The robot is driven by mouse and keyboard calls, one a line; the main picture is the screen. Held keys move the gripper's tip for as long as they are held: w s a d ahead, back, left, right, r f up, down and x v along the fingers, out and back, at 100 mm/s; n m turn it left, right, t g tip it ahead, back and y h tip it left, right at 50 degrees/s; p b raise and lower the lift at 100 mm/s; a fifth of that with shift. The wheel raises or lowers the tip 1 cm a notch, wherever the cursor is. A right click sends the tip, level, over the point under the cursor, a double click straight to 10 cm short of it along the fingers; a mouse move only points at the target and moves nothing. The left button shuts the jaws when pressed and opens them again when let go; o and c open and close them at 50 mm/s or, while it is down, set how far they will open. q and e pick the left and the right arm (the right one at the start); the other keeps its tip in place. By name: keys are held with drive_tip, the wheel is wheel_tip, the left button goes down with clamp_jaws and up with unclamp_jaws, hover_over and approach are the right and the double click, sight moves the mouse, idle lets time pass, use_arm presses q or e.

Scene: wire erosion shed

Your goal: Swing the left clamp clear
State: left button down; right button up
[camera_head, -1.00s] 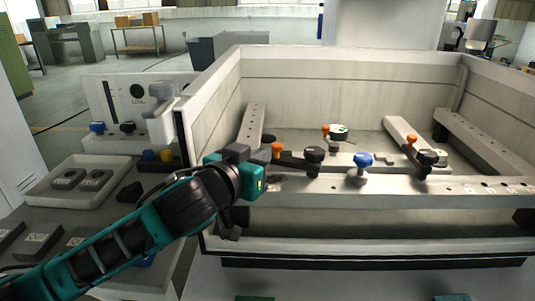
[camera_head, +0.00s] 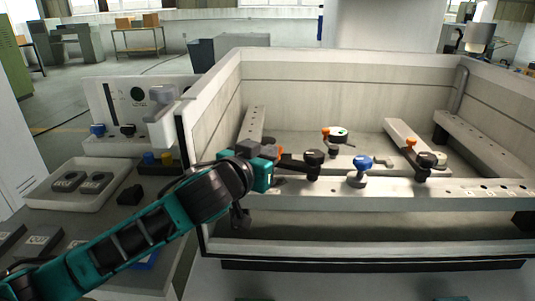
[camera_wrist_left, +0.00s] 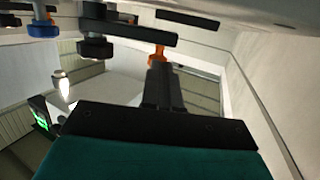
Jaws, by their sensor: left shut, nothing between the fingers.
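The left clamp (camera_head: 314,158) has a black knob and a dark arm that reaches left to an orange handle (camera_head: 279,151). It sits on the front rail of the tank. My left gripper (camera_head: 279,162) is shut and empty, its fingertips at the orange end of the clamp arm. In the left wrist view the shut fingers (camera_wrist_left: 163,82) point at the orange handle (camera_wrist_left: 158,53), with the dark clamp arm (camera_wrist_left: 128,30) crossing beyond. Whether the fingers touch the handle I cannot tell.
A blue knob (camera_head: 360,167) stands on the front rail (camera_head: 460,190), right of the clamp. Another clamp (camera_head: 427,160) is farther right. The tank's left wall (camera_head: 209,100) rises beside my arm. A tray (camera_head: 42,190) with dark blocks lies at left.

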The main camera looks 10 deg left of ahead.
use_arm(q)
drive_tip(key=shift+w+a+r+p, duration=0.1)
drive_tip(key=shift+w+a+p, duration=0.05)
drive_tip(key=shift+w+p, duration=0.55)
drive_tip(key=shift+w+a+p, duration=0.1)
drive_tip(key=shift+w+p, duration=0.4)
drive_tip(key=shift+w, duration=0.25)
drive_tip(key=shift+r+p+x, duration=0.2)
drive_tip(key=shift+p+x, duration=0.65)
drive_tip(key=shift+x, duration=0.45)
drive_tip(key=shift+w+a+f, duration=0.1)
